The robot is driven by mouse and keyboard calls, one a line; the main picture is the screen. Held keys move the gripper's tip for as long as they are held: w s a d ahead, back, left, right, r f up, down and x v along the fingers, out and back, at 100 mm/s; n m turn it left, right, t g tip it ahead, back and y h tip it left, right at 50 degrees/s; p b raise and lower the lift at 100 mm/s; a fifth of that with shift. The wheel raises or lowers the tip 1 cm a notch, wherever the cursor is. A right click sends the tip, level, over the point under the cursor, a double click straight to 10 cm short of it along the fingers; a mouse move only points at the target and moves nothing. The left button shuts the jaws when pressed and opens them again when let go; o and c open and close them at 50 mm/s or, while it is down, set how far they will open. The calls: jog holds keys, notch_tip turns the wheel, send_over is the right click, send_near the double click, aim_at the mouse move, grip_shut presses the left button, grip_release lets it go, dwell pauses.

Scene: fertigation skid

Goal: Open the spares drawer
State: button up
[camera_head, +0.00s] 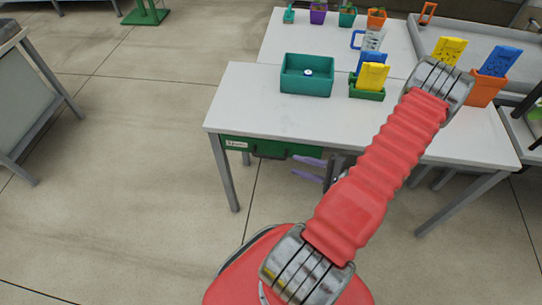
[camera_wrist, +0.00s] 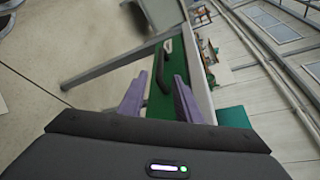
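The spares drawer (camera_head: 265,149) is a green front under the near white table, with a white label (camera_head: 236,145) at its left end. It looks shut, level with the table's edge. Its dark bar handle (camera_head: 270,154) also shows in the wrist view (camera_wrist: 164,60). My gripper (camera_head: 309,168) has purple fingers and is right of the handle and a little lower in the head view. In the wrist view my gripper (camera_wrist: 159,78) is open, fingers apart and empty. The handle lies ahead, roughly in line with the gap. I cannot tell whether its near end is between the fingertips.
On the near table (camera_head: 250,110) stand a teal bin (camera_head: 306,78), a green planter (camera_head: 367,93) with yellow and blue cards, and an orange pot (camera_head: 486,90). A table leg (camera_head: 225,175) stands left of the drawer. The floor in front is clear.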

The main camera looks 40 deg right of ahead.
aim_at(270, 157)
jog(key=x, duration=1.2)
jog(key=shift+w+f, duration=0.1)
jog(key=shift+w, duration=0.1)
jog(key=shift+c, duration=0.5)
grip_shut()
